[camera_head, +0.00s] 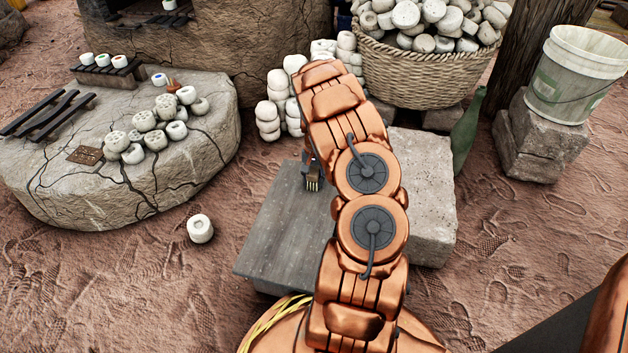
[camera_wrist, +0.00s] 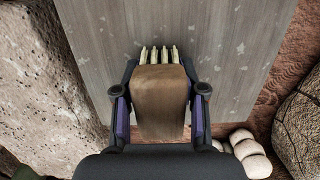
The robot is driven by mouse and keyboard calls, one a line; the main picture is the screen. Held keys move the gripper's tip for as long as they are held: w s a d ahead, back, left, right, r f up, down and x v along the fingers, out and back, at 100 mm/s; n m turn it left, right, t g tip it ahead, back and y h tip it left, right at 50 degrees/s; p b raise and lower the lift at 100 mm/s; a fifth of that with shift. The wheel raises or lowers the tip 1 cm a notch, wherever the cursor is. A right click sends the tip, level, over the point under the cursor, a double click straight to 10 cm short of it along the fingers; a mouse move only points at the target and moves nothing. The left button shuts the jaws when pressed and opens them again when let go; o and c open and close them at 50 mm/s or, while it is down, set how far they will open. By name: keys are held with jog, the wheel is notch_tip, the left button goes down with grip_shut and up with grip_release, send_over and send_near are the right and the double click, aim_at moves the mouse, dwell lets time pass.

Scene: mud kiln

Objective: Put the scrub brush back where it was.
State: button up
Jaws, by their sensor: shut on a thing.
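The scrub brush (camera_wrist: 160,95) is a brown wooden block with pale bristle tufts at its far end in the wrist view. My gripper (camera_wrist: 160,100) is shut on its sides. In the head view the brush (camera_head: 313,184) shows only as a small dark piece with pale bristles, beside my arm and over the grey wooden board (camera_head: 285,235). The board also fills the middle of the wrist view (camera_wrist: 100,25). I cannot tell whether the brush touches the board. In the head view my arm hides most of my gripper.
A round cracked stone slab (camera_head: 60,190) on the left bears several white pieces and dark slats. One white piece (camera_head: 200,228) lies on the ground. A stone block (camera_head: 425,200) adjoins the board on the right. A full basket (camera_head: 425,75) and a bucket (camera_head: 575,75) stand behind.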

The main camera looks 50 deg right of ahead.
aim_at(315, 168)
jog(key=o, duration=1.2)
jog(key=shift+f, duration=0.1)
jog(key=r+p, duration=0.1)
jog(key=r, duration=0.3)
jog(key=r+p, duration=0.2)
jog(key=r, duration=0.2)
jog(key=d+r+p, duration=0.1)
jog(key=r, duration=0.3)
jog(key=shift+w+d+r+p, duration=0.1)
jog(key=shift+w+r+p, duration=0.1)
jog(key=shift+w+p, duration=0.15)
